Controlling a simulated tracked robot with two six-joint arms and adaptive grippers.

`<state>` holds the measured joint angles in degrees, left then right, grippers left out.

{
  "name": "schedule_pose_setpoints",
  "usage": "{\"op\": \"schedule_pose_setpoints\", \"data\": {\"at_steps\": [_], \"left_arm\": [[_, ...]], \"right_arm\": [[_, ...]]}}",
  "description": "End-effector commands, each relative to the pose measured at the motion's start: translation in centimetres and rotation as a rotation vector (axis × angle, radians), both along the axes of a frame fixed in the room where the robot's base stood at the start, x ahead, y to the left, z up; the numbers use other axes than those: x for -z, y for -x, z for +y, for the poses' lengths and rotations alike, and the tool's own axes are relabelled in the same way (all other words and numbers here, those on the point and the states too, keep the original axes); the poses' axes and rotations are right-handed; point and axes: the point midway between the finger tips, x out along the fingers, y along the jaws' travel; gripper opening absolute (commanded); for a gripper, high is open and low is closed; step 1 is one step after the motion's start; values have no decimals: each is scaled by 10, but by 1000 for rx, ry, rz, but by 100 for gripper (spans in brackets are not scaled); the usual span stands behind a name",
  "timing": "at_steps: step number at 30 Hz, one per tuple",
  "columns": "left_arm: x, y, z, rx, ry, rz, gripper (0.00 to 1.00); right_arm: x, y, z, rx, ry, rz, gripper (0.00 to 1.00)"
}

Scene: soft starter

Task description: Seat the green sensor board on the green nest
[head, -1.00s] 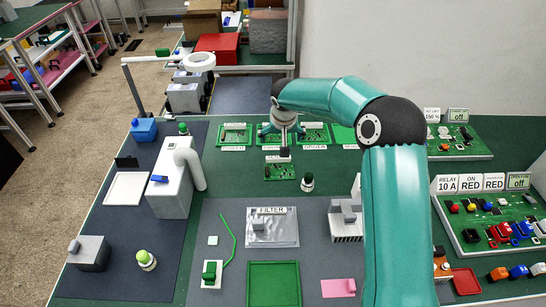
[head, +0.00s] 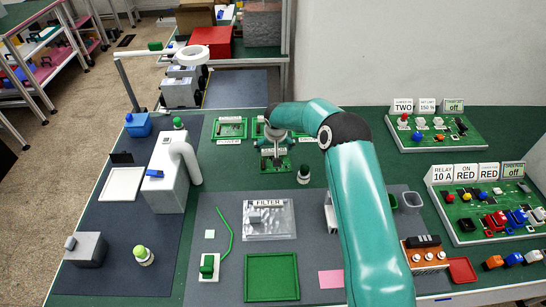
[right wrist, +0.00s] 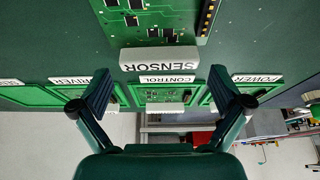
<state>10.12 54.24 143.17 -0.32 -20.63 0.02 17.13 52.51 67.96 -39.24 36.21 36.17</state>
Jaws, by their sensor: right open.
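The green sensor board (head: 277,166) lies on the table's far middle, in front of a row of labelled green nests. In the right wrist view the board (right wrist: 150,20) carries a grey block (right wrist: 160,59) marked SENSOR. My right gripper (head: 275,150) is low over the board. In the right wrist view its open fingers (right wrist: 160,80) are spread wider than the block, with nothing between them gripped. An empty green-rimmed tray (head: 247,277) lies at the front; I cannot tell whether this is the green nest. My left gripper is out of view.
The POWER nest (head: 230,128) and CONTROL nest (right wrist: 165,94) hold boards close behind. The FILTER plate (head: 283,225) lies nearer. A white curved-pipe unit (head: 168,180) stands left. My right arm hides part of the right side.

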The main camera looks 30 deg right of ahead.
Motion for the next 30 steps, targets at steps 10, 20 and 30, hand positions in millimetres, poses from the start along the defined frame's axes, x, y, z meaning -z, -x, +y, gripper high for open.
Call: {"op": "schedule_pose_setpoints", "data": {"at_steps": [10, 20, 30], "left_arm": [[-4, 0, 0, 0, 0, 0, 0], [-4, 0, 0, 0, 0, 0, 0], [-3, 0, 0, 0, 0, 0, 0]], "right_arm": [[25, -9, -5, 1, 0, -1, 100], [24, -9, -5, 0, 0, 0, 65], [23, -9, -4, 0, 0, -1, 58]]}}
